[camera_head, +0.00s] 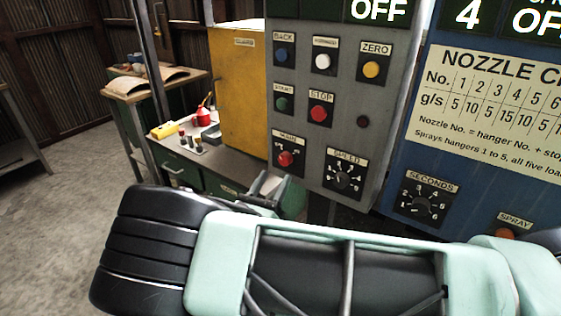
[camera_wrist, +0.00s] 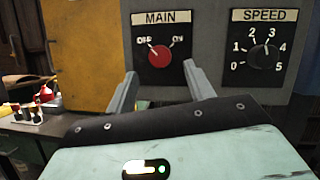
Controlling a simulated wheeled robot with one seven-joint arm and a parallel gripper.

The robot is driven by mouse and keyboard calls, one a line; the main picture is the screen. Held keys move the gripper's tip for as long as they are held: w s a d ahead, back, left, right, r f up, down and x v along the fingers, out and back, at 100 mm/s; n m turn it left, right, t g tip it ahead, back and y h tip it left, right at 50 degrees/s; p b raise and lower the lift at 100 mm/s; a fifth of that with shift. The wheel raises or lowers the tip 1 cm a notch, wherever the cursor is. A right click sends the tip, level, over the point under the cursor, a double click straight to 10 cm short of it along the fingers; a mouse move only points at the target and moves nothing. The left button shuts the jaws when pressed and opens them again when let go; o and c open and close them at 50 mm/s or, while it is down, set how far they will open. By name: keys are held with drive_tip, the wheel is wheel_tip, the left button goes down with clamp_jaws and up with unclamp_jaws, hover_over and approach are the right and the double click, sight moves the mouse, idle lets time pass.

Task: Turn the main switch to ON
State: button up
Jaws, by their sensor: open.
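The main switch (camera_wrist: 159,56) is a red round knob on a black plate labelled MAIN, with OFF at its upper left and ON at its upper right. Its pointer is turned toward OFF. It also shows in the head view (camera_head: 286,158), low on the grey control panel (camera_head: 335,119), where the display at the top reads OFF. My gripper (camera_wrist: 158,82) is open, its two fingers pointing at the panel below and to either side of the knob. Nothing is between the fingers. In the head view my arm covers the foreground, and the gripper (camera_head: 272,185) is partly hidden.
The black SPEED dial (camera_head: 343,179) is right of the main switch. Several push buttons, including red STOP (camera_head: 319,113), sit above. A yellow cabinet (camera_head: 243,90) and a bench (camera_head: 190,160) with small items stand left. The blue nozzle panel (camera_head: 480,150) is right.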

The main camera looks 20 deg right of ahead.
sight(283, 162)
drive_tip(key=p+x, duration=0.1)
drive_tip(key=x, duration=0.4)
drive_tip(key=c, duration=1)
